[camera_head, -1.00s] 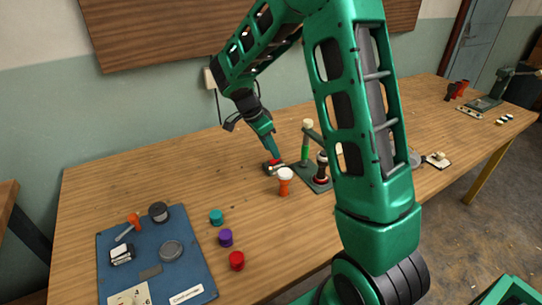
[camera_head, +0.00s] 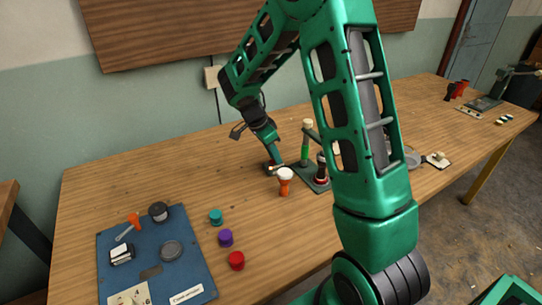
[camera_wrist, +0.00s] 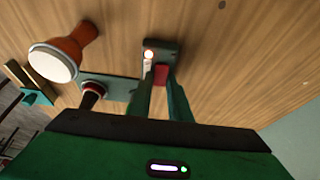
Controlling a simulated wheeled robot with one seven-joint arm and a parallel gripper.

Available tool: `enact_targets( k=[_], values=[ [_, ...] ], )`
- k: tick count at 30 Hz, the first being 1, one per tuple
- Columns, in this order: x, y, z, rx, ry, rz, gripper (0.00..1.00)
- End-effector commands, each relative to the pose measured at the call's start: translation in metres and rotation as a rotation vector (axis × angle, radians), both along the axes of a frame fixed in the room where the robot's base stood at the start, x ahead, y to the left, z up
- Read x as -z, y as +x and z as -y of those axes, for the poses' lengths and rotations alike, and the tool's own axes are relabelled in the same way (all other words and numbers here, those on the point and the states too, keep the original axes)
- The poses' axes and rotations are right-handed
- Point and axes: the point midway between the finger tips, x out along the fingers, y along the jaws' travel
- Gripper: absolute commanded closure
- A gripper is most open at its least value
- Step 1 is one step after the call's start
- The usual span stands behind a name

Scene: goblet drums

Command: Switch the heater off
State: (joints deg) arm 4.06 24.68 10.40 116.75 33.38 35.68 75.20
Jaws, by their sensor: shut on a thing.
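A small dark switch box (camera_wrist: 176,46) with a glowing lamp (camera_wrist: 149,55) and a red switch piece (camera_wrist: 160,74) lies on the bench in the wrist view. I take it to be the heater's switch; its label is too small to read. My gripper (camera_wrist: 163,88) points down at the box, with its two fingers shut on the red piece. In the head view my gripper (camera_head: 275,160) is down at the box, left of the green stand, and its fingers hide most of the red piece. Whether the switch is on or off is unclear.
An orange goblet drum (camera_head: 285,188) with a white head stands close in front of my gripper.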

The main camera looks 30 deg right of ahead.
Motion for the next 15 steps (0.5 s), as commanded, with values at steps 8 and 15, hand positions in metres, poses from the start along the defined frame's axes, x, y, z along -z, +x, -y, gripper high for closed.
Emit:
enact_targets(
  k=[8, 15],
  values=[
    [-0.001, 0.001, 0.007, 0.006, 0.140, 0.006, 1.00],
    [-0.001, 0.002, 0.013, 0.004, 0.299, 0.008, 1.00]
  ],
)
